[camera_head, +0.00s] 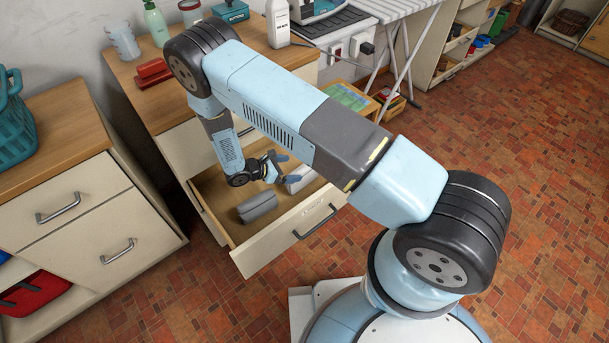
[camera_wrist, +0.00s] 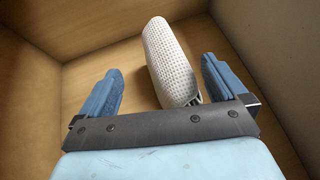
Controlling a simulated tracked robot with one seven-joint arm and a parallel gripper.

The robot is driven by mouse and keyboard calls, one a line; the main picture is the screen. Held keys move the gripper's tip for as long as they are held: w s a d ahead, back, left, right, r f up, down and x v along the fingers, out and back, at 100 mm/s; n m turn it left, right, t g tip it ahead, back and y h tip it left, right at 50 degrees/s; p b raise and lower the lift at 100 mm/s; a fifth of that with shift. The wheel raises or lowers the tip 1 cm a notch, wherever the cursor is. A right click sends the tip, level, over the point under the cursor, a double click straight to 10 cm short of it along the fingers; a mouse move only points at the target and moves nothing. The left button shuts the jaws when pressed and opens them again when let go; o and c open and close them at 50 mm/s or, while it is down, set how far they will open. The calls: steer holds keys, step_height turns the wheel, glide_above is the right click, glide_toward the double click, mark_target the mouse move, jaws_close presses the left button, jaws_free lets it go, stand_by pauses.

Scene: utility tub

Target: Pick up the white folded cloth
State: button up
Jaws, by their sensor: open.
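The white folded cloth (camera_wrist: 170,62) lies in the open drawer (camera_head: 276,229). In the wrist view it is a long, rounded white roll with a dotted texture. Its far end points away from me, and its near end is partly hidden by my gripper's crossbar. In the head view a white part of it (camera_head: 301,181) shows beside my fingers. My gripper (camera_wrist: 160,88) is open, with one blue finger on each side of the cloth and a visible gap to it. In the head view my gripper (camera_head: 274,168) is down inside the drawer.
A grey folded cloth (camera_head: 258,206) lies in the same drawer, left of my gripper. The drawer's wooden walls stand close around my gripper. The counter above holds a red object (camera_head: 153,73) and a white bottle (camera_head: 277,24). A teal basket (camera_head: 14,122) stands on the left cabinet.

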mark_target(295, 169)
steer(key=x, duration=0.3)
steer(key=shift+s+d+f, duration=0.1)
steer(key=shift+d+f, duration=0.1)
steer(key=shift+d, duration=0.05)
steer(key=c, duration=1.4)
